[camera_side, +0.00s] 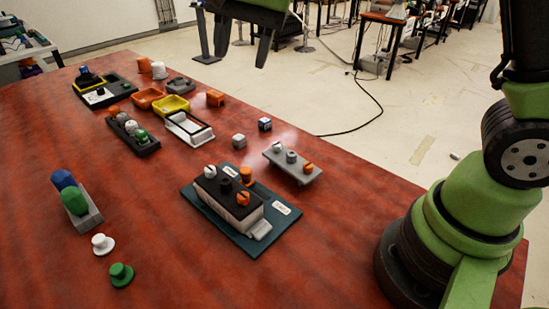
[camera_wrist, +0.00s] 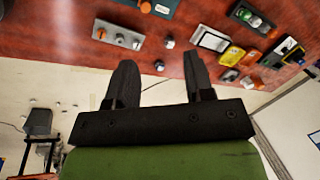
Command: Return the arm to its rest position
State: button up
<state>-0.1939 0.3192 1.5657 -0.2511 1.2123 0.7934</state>
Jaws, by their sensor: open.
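My gripper (camera_side: 254,40) is high above the far side of the table at the top of the side view, cut off by the frame's upper edge. Its two dark fingers are spread apart with nothing between them. In the wrist view my gripper (camera_wrist: 155,80) also shows open and empty, with the table's edge and the floor beyond it. My gripper touches nothing on the table.
The red-brown table (camera_side: 160,210) holds a dark board with a black-topped block (camera_side: 222,196), a grey plate with knobs (camera_side: 292,162), orange tray (camera_side: 147,98), yellow tray (camera_side: 171,105) and a green peg (camera_side: 121,274). The table's front middle is clear.

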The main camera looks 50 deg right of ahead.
jog(key=s+d+r+n+t, duration=0.1)
jog(key=s+d+n+t, duration=0.1)
jog(key=s, duration=0.7)
jog(key=s+d+r+n+t, duration=0.1)
jog(key=s+n, duration=0.4)
jog(key=s, duration=0.5)
jog(key=shift+d+r+t+y, duration=0.25)
jog(key=shift+d+t+y, duration=0.05)
jog(key=shift+d+t, duration=0.65)
